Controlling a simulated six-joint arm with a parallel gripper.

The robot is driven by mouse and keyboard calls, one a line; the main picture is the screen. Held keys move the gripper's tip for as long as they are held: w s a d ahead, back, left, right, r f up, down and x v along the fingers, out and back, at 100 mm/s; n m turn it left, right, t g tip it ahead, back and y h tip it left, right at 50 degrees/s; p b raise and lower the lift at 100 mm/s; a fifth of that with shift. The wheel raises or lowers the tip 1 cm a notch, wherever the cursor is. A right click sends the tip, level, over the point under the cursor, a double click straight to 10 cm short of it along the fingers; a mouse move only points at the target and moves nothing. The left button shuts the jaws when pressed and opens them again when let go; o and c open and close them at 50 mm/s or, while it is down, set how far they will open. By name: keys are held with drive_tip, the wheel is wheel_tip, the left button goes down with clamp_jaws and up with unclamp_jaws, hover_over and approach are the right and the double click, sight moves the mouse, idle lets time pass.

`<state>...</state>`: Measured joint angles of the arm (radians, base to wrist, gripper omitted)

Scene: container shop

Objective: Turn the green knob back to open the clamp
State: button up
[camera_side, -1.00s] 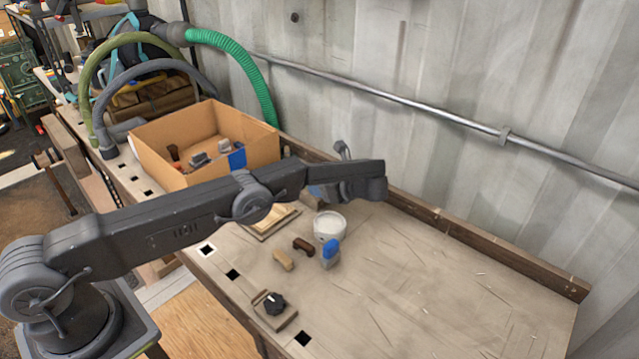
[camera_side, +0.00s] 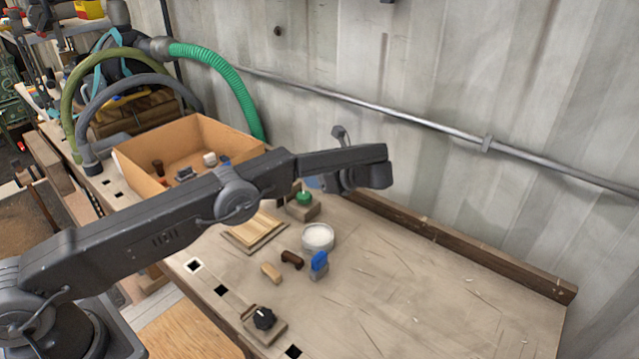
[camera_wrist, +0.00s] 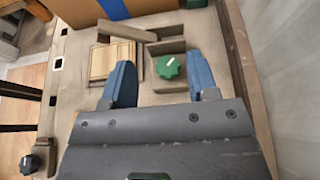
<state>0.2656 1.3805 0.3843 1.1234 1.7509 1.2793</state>
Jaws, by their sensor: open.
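The green knob (camera_side: 304,198) sits on a grey-brown clamp block (camera_side: 303,211) near the back of the bench. In the wrist view the knob (camera_wrist: 168,67) has a white pointer mark and lies between my blue fingers, nearer the right one. My gripper (camera_wrist: 160,72) is open, with nothing held, and the fingers look apart from the knob. In the side view my gripper (camera_side: 314,182) is mostly hidden by my wrist, above and just beyond the knob. A light wood panel (camera_wrist: 112,61) lies left of the knob, beside the clamp's bars (camera_wrist: 166,45).
A cardboard box (camera_side: 135,157) with small items stands behind the clamp. A white tub (camera_side: 318,238), a blue-topped piece (camera_side: 319,264), a brown piece (camera_side: 292,259), a tan block (camera_side: 271,273) and a black knob (camera_side: 263,318) sit nearer. The bench's right side is clear.

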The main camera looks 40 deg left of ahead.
idle(0.3)
drive_tip(key=m+t+h, duration=0.1)
drive_tip(key=m+t, duration=0.5)
approach(305, 197)
drive_tip(key=shift+s+d+r, duration=0.35)
drive_tip(key=shift+d+r, duration=0.2)
drive_tip(key=shift+d, duration=0.05)
drive_tip(key=shift+s+d+r, duration=0.35)
drive_tip(key=shift+d+r, duration=0.15)
drive_tip(key=shift+d, duration=0.15)
drive_tip(key=shift+s+f+t+h, duration=0.25)
drive_tip(key=shift+s+t+h, duration=0.05)
drive_tip(key=shift+s+t, duration=0.1)
drive_tip(key=x, duration=1.3)
drive_tip(key=shift+w+a+f, duration=0.15)
drive_tip(key=shift+a, duration=0.05)
drive_tip(key=shift+c, duration=0.2)
drive_tip(key=c, duration=0.6)
